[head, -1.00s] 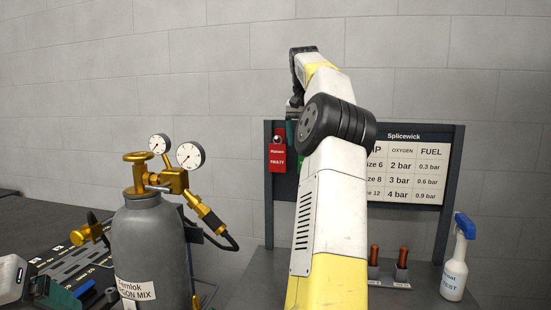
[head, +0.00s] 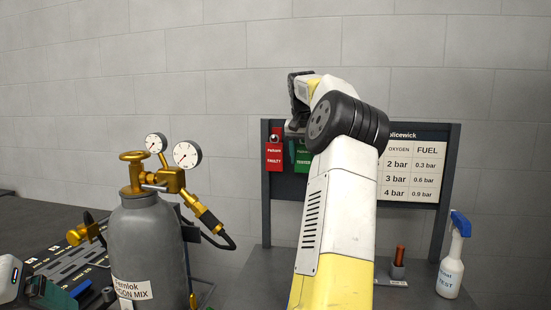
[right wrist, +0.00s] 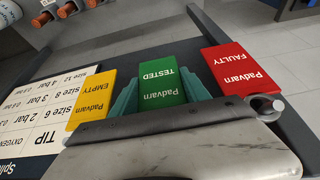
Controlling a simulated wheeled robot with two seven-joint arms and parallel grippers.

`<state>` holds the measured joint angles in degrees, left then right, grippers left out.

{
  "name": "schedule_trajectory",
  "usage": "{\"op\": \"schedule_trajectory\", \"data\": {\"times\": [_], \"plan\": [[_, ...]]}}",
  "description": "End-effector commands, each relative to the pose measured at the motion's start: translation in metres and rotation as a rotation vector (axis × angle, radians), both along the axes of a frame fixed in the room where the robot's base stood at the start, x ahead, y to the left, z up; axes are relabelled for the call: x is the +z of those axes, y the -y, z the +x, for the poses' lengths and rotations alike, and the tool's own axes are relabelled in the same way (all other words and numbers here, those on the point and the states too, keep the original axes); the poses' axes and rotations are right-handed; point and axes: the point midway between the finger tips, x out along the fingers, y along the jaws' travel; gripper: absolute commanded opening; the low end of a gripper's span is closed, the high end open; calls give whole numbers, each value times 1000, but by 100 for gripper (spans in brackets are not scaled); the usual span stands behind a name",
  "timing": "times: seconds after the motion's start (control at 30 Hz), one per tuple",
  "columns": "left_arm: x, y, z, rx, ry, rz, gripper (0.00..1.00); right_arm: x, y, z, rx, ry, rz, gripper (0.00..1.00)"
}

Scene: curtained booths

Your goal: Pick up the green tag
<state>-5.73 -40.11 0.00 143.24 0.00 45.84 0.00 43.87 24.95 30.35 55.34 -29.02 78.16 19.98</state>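The green tag (head: 303,157), marked TESTED, hangs on the dark board in the head view, partly hidden by my right arm. In the right wrist view the green tag (right wrist: 162,80) lies between the two teal fingers of my right gripper (right wrist: 162,92). The fingers stand apart, one on each side of the tag; I cannot tell whether they touch it. In the head view my right gripper (head: 296,128) is at the board, at the tag's upper part, its fingers mostly hidden. My left gripper is not in view.
A red FAULTY tag (head: 274,154) and a yellow EMPTY tag (right wrist: 91,98) hang either side of the green one. A grey gas cylinder (head: 146,245) with gauges stands left. A spray bottle (head: 452,260) stands right. The board's dark post (head: 266,210) is close by.

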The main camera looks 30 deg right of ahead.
Motion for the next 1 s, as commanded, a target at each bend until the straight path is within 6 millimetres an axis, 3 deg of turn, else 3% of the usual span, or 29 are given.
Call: {"op": "schedule_trajectory", "data": {"times": [0.03, 0.13, 0.17, 0.57, 0.83, 1.0], "plan": [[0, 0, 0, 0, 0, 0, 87, 0, 0, 0, 0, 0, 0, 37], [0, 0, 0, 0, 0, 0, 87, 0, 0, 0, 0, 0, 0, 17], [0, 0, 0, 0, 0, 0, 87, 0, 0, 0, 0, 1, -1, 16], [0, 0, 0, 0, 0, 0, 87, 7, -1, 1, 2, 1, -1, 16], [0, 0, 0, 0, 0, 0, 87, 7, -19, -24, 0, -2, -2, 16], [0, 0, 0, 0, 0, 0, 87, 8, -41, -50, -1, -2, -2, 16]]}}
